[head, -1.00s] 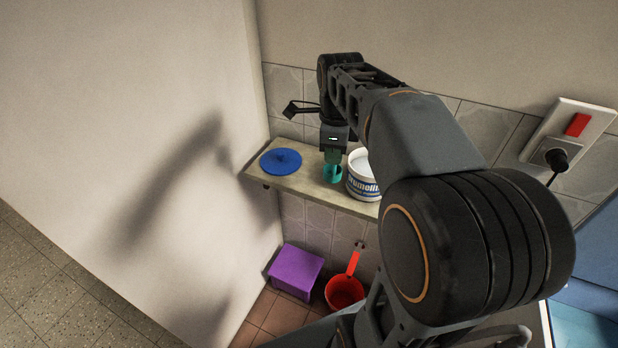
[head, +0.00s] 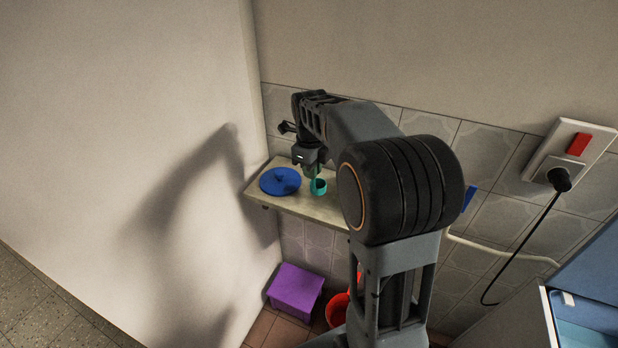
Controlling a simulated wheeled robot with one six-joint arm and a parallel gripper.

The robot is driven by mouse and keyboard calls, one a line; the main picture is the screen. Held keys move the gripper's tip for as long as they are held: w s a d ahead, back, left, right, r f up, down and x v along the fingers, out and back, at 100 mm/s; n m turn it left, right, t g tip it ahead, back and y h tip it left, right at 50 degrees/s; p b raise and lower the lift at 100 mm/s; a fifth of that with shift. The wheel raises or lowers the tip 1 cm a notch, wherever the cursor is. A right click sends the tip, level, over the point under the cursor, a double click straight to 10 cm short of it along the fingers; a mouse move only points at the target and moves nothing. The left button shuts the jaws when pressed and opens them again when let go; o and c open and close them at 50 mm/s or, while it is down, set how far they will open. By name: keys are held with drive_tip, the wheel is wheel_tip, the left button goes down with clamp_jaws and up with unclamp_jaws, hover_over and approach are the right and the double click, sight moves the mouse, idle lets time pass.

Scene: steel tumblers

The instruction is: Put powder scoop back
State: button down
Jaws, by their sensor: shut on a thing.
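The powder scoop is a small teal cup (head: 319,187) at the wall shelf, just right of the blue lid (head: 280,181). My gripper (head: 311,172) points down at the scoop's left back side and is shut on it, by its handle as far as I can see. I cannot tell whether the cup touches the shelf. The white powder tub is hidden behind my arm.
The narrow shelf (head: 262,200) meets a side wall at its left end. Below it are a purple stool (head: 295,290) and a red dipper (head: 337,309). A plugged-in socket (head: 566,168) with a hanging cable is at right, above a blue-topped unit (head: 590,260).

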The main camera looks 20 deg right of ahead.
sight(317, 185)
drive_tip(key=f, duration=0.1)
drive_tip(key=w+f, duration=0.1)
drive_tip(key=f, duration=0.3)
drive_tip(key=shift+w+a, duration=0.1)
drive_tip(key=shift+w, duration=0.25)
